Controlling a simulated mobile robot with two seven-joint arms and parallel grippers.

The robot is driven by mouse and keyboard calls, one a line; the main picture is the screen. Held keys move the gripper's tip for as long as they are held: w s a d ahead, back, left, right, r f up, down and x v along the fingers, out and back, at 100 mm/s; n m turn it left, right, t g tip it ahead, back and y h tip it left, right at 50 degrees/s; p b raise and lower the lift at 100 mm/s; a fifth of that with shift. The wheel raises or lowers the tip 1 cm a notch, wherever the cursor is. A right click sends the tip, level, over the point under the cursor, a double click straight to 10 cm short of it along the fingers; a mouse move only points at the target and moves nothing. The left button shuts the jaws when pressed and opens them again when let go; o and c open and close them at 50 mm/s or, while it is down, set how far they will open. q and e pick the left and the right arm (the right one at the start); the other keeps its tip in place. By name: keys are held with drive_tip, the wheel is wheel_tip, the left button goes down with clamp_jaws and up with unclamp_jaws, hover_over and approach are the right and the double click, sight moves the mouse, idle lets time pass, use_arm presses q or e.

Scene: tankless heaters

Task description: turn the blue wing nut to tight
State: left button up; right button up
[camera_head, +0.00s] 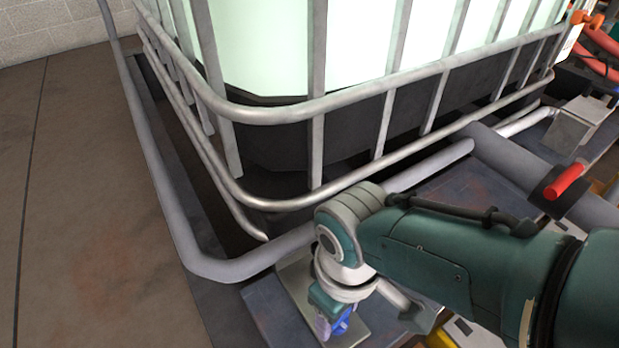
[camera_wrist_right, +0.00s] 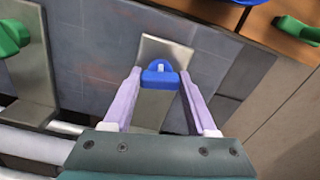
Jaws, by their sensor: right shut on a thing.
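The blue wing nut (camera_wrist_right: 160,79) sits on a bolt at a grey metal plate in the right wrist view, with the pale bolt end showing in its middle. My right gripper (camera_wrist_right: 160,72) has its two lilac fingers on either side of the nut and is shut on it. In the head view the blue nut (camera_head: 342,327) shows partly beside my right gripper (camera_head: 331,328) at the lower middle; the fingers hide the rest. I cannot read how tight the nut is. My left gripper is in neither view.
A large caged white tank (camera_head: 265,45) stands behind my right arm, its metal rails (camera_head: 300,197) close to the wrist. Green handles (camera_wrist_right: 12,37) flank the nut in the wrist view. A red handle (camera_head: 567,180) is at the right. The floor (camera_head: 100,200) at left is clear.

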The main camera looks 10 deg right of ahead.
drive_tip(key=shift+m, duration=1.2)
drive_tip(key=o, duration=1.4)
drive_tip(key=shift+c, duration=0.2)
wheel_tip(320, 180, up, 9)
drive_tip(key=p, duration=0.9)
drive_tip(key=shift+r, duration=0.15)
drive_tip(key=shift+r+p, duration=0.35)
